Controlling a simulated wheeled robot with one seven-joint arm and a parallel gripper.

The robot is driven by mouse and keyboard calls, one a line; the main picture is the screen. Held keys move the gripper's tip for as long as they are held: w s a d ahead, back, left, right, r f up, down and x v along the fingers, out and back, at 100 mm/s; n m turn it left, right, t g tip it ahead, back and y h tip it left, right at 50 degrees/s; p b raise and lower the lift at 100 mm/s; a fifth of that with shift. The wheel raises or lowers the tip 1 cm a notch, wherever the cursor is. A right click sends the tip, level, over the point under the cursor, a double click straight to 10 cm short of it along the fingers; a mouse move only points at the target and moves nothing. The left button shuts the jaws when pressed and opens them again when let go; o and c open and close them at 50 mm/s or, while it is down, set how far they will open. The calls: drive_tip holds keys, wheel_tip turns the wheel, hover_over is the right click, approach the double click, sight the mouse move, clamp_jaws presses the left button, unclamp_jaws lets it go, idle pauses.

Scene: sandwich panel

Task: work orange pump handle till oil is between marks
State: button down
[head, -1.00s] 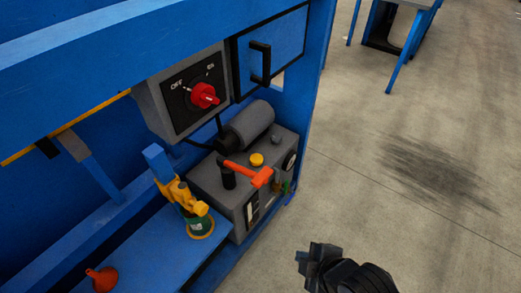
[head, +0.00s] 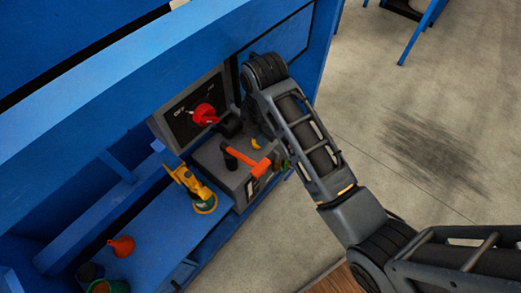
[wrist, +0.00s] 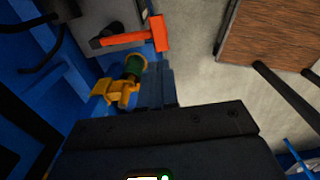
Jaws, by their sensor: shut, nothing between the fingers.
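The orange pump handle (head: 250,165) lies across the top of the grey pump unit (head: 212,157), running from a black post. It also shows at the top of the wrist view (wrist: 135,38). A pale sight gauge (head: 252,187) is on the unit's front face; its oil level and marks are too small to read. My gripper (wrist: 157,72) shows in the wrist view, shut and empty, below and apart from the handle in the picture. In the head view my arm reaches over the unit's right side and hides part of it; the fingertips cannot be made out.
A red switch knob (head: 204,114) sits on a panel above the unit. The floor to the right (head: 440,120) is open.

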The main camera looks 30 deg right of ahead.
sight(262, 166)
drive_tip(key=shift+w+d+r, duration=0.1)
drive_tip(key=shift+w+r, duration=0.2)
drive_tip(key=shift+r, duration=0.15)
wheel_tip(262, 166, down, 14)
drive_tip(key=shift+f, duration=0.1)
idle(0.5)
drive_tip(key=shift+s, duration=0.1)
